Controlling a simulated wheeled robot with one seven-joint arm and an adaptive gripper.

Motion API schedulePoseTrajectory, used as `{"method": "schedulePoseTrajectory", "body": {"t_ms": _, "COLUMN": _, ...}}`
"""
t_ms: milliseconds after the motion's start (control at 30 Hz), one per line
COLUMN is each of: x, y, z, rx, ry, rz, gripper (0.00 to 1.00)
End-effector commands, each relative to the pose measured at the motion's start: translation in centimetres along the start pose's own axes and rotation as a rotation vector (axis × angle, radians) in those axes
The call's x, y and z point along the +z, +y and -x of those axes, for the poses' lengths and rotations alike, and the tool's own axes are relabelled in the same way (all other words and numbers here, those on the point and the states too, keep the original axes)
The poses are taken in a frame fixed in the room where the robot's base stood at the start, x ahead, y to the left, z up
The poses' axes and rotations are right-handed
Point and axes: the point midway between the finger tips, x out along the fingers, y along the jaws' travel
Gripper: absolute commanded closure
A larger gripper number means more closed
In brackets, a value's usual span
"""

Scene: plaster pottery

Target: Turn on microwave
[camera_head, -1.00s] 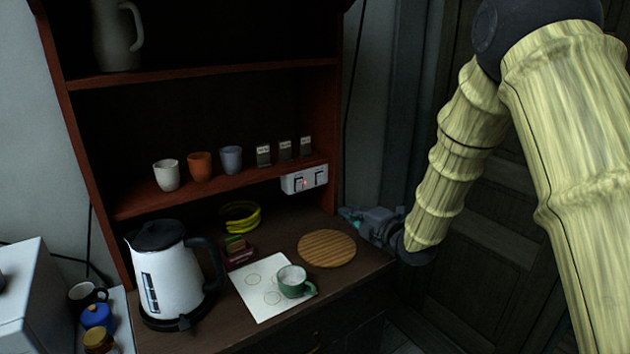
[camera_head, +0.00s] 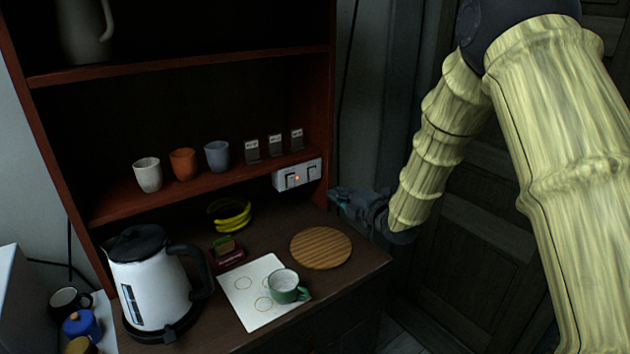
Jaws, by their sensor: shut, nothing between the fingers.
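No appliance is clearly recognisable as a microwave. A white box-like body (camera_head: 14,300) is cut off at the left edge; I cannot tell what it is. A white switch box (camera_head: 299,175) with two switches and a small red light is fixed at the right end of the lower shelf. My gripper (camera_head: 338,198) is shut and empty, pointing left at the right side of the cupboard, below and right of the switch box and apart from it. Its fingertips are dark and small in the picture.
White, orange and blue cups stand on the shelf (camera_head: 120,207). A dark door (camera_head: 470,270) is at right.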

Motion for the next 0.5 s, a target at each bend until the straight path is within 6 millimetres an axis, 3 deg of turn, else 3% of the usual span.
{"method": "schedulePoseTrajectory", "body": {"t_ms": 500, "x": 0.1, "y": 0.2, "z": -7.3, "rx": -0.001, "ry": -0.001, "rz": -0.001, "gripper": 1.00}}
